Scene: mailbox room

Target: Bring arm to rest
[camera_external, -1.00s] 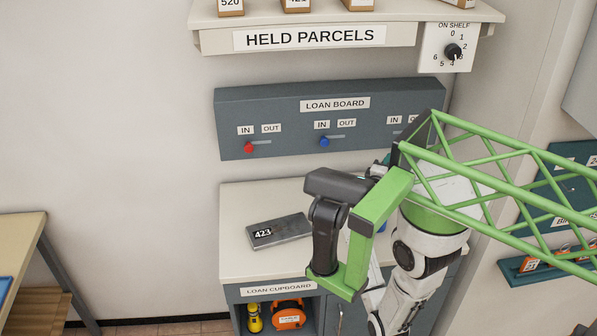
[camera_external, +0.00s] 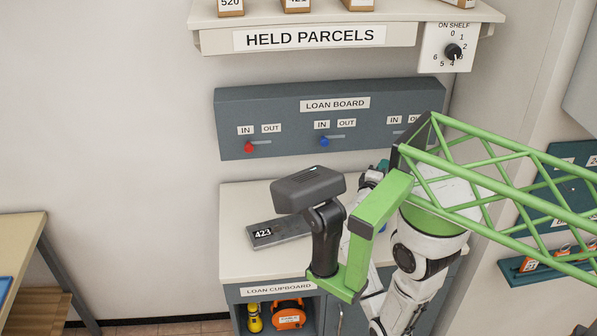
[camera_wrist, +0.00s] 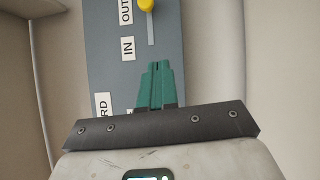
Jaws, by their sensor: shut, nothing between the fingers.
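My gripper (camera_wrist: 158,66) shows in the wrist view with its green fingers together and nothing between them. The fingers point at the grey loan board (camera_wrist: 108,50), beside an IN label (camera_wrist: 128,49) and below a yellow knob (camera_wrist: 148,4) on its slot. I cannot tell how far the fingertips are from the board. In the external view my arm stands in front of the right part of the loan board (camera_external: 285,110), and only a small teal bit of the gripper shows behind my own parts.
A table (camera_external: 18,240) stands at left. The wall between table and cupboard is clear.

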